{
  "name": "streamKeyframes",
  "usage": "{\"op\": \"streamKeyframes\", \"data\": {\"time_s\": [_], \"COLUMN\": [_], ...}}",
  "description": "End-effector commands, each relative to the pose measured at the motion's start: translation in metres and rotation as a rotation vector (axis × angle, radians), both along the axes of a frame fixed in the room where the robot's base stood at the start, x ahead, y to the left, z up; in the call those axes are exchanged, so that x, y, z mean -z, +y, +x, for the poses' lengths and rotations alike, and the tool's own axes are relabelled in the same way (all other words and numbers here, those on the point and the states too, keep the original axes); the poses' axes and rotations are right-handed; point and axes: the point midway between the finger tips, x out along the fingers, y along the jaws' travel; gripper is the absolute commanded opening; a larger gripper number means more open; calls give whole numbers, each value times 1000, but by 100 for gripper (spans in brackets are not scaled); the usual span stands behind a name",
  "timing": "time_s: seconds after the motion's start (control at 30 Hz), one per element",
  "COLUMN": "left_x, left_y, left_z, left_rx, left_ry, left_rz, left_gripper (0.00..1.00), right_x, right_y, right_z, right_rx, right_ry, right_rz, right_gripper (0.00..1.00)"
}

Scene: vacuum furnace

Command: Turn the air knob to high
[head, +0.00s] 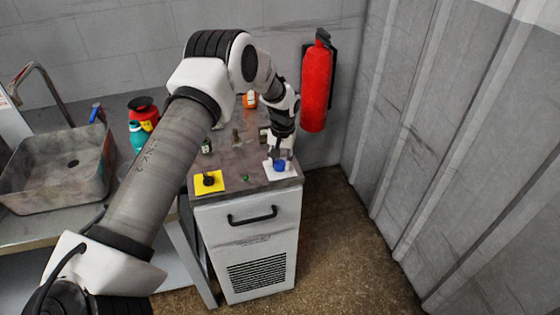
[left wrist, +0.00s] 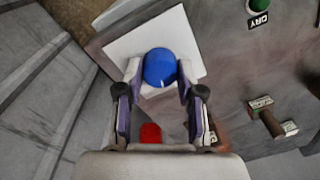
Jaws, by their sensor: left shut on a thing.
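A round blue knob (head: 279,166) sits on a white plate (head: 267,164) at the front right corner of the cabinet top. My left gripper (head: 281,157) reaches down onto it from above. In the left wrist view the blue knob (left wrist: 160,66) lies between the two fingertips of my left gripper (left wrist: 159,75), which are shut on its sides. The white plate (left wrist: 122,46) shows around it. I can read no air or high marking, and the knob's pointer is not visible. My right gripper is not in view.
A black knob (head: 208,181) on a yellow plate and a green button (head: 245,178) are to the left on the cabinet top. A lever switch (left wrist: 268,118) shows in the left wrist view. A red fire extinguisher (head: 317,85) hangs behind. A sink (head: 30,190) stands left.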

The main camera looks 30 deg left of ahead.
Motion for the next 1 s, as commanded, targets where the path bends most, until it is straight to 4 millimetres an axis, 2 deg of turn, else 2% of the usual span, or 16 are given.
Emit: {"op": "streamKeyframes", "data": {"time_s": [0.7, 1.0], "left_x": [2, 1], "left_y": [0, 0], "left_z": [-1, -1], "left_rx": [662, 846], "left_ry": [1, 0], "left_rz": [0, 0], "left_gripper": [3, 3], "right_x": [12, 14], "right_y": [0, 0], "right_z": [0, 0], "right_rx": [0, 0], "right_ry": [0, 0], "right_rz": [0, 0], "right_gripper": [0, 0]}}
